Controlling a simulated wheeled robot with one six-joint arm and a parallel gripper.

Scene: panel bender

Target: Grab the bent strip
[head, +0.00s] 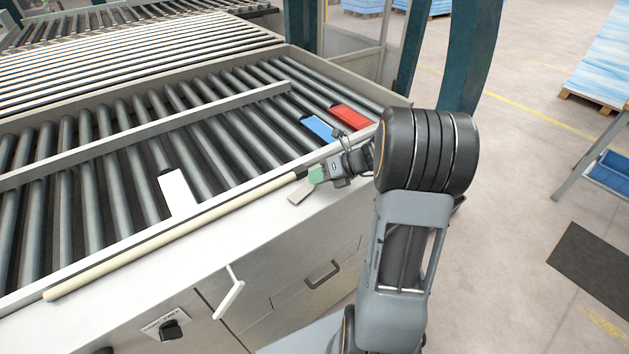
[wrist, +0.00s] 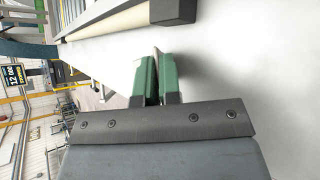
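A narrow grey-beige metal strip (head: 299,195) sticks out from the green fingertips of my gripper (head: 316,176) at the edge of the roller table, over the pale cabinet top. In the wrist view, the green fingers of my gripper (wrist: 157,78) are close together with the thin pale edge of the strip (wrist: 156,52) between them. The fingers hide most of the strip, so I cannot make out its bend. I cannot tell whether it touches the surface beneath.
A cream rod (head: 170,238) with a dark end runs along the table's front edge. A white piece (head: 177,192), a blue block (head: 318,128) and a red block (head: 349,117) lie on the rollers. A white handle-like part (head: 230,291) juts from the cabinet front.

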